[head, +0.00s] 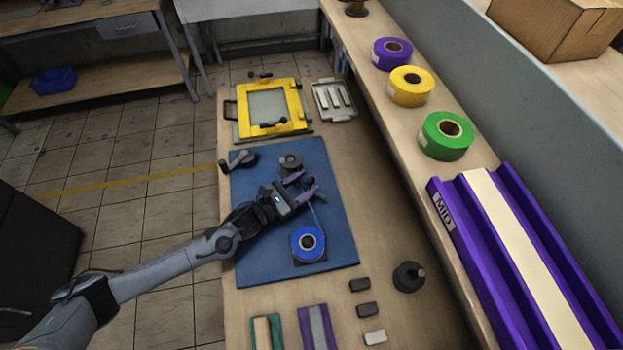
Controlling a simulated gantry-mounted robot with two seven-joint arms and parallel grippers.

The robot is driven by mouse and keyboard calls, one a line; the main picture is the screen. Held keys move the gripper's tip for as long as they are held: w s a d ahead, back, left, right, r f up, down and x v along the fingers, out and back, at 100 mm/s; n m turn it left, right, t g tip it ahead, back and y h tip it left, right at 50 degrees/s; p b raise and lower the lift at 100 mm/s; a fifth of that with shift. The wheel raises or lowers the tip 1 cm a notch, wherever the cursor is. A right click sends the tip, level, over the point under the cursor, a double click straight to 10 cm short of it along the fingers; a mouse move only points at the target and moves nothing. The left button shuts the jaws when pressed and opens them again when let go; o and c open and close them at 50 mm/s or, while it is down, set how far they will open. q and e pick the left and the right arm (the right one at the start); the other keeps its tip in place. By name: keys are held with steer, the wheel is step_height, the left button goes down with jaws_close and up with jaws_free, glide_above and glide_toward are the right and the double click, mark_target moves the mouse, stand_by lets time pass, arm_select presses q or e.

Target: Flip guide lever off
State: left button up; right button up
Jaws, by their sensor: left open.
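A blue mat (257,262) lies on the bench. A small grey lever-like part (238,160) stands at its upper left corner, and a dark round part (290,161) stands near its top edge. I cannot tell for sure which is the guide lever. My left gripper (309,183) is open over the mat, just below the dark round part, with its fingers pointing up and right. Nothing shows between the fingers. A blue tape roll (308,244) sits below it, with a thin strip running up towards the gripper. My right gripper is not in view.
A yellow frame (243,124) and a grey tray (337,113) stand at the bench's back. Purple, yellow and green rolls line the raised shelf at right. A dark knobbed part (408,277) and several small blocks lie near the front.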

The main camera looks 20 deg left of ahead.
arm_select(q)
steer(key=shift+x, duration=1.3)
jaws_close()
